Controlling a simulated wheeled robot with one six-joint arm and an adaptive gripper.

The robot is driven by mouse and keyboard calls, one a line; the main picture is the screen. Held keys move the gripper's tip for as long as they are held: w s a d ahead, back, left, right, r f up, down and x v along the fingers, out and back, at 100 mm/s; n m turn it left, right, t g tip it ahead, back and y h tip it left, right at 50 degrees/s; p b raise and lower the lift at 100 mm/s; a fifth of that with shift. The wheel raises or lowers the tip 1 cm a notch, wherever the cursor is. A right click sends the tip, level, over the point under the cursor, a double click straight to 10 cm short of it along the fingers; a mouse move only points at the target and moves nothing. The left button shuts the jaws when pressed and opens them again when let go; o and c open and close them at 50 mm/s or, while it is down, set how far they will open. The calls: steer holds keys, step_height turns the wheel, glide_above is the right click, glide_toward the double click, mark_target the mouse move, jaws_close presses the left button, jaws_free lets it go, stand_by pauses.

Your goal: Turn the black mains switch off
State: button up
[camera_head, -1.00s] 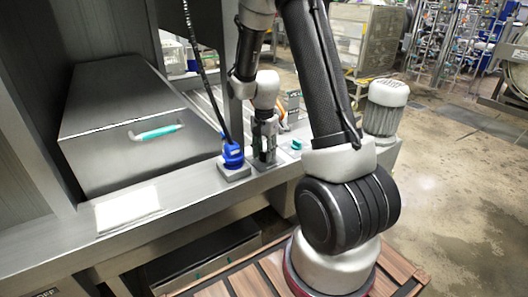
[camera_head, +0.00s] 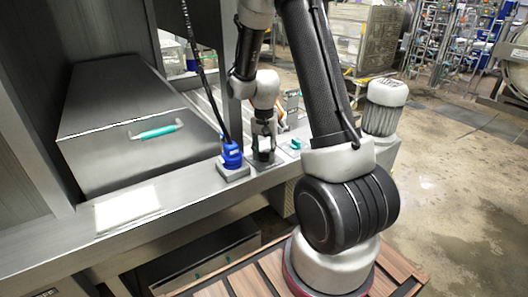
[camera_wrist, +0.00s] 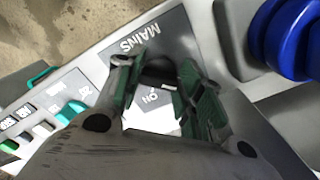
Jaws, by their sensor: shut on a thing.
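The black mains switch (camera_wrist: 158,70) is a dark knob on a grey plate lettered MAINS (camera_wrist: 135,38) in the wrist view. My gripper (camera_wrist: 158,82) is shut on this knob, with one green-padded finger at either side. The letters ON show just beside the knob, between the fingers. Which way the knob points I cannot tell. In the head view my gripper (camera_head: 263,150) points down onto the ledge, and the knob is mostly hidden by the fingers.
A blue plug-like fitting (camera_head: 232,155) with a black cable stands close to the left of my gripper. A small teal control (camera_head: 296,144) sits to the right. A steel box with a teal handle (camera_head: 155,132) is further left.

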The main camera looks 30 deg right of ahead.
mark_target(264, 153)
steer(key=o, duration=1)
steer(key=shift+r, duration=0.1)
step_height(264, 153, up, 12)
steer(key=shift+f, duration=0.1)
